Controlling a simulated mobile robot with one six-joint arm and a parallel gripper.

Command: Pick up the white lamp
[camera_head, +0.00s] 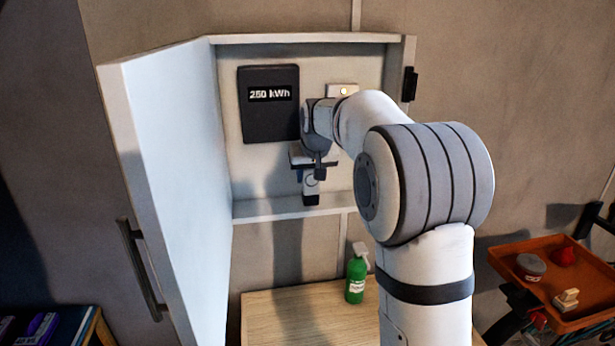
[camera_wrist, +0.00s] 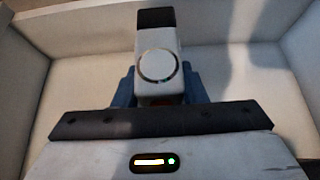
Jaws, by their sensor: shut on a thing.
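The white lamp (camera_head: 312,187) is a small white body with a dark end, in front of the open wall cabinet's back panel in the head view. In the wrist view the lamp (camera_wrist: 158,45) stands out ahead, with a round ring on its face and a black end at the top. My gripper (camera_head: 311,176) is shut on the lamp, with blue fingers on both sides of it. The lamp's near end is hidden by my gripper. I cannot tell whether the dark end touches the cabinet's bottom shelf.
The wall cabinet (camera_head: 300,211) has its door (camera_head: 165,150) swung open at left. A dark meter (camera_head: 268,128) and a small light-coloured box (camera_head: 343,90) are on its back panel. Below, a green spray bottle (camera_head: 355,283) stands on a wooden top (camera_head: 285,315). An orange tray (camera_head: 520,262) is at right.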

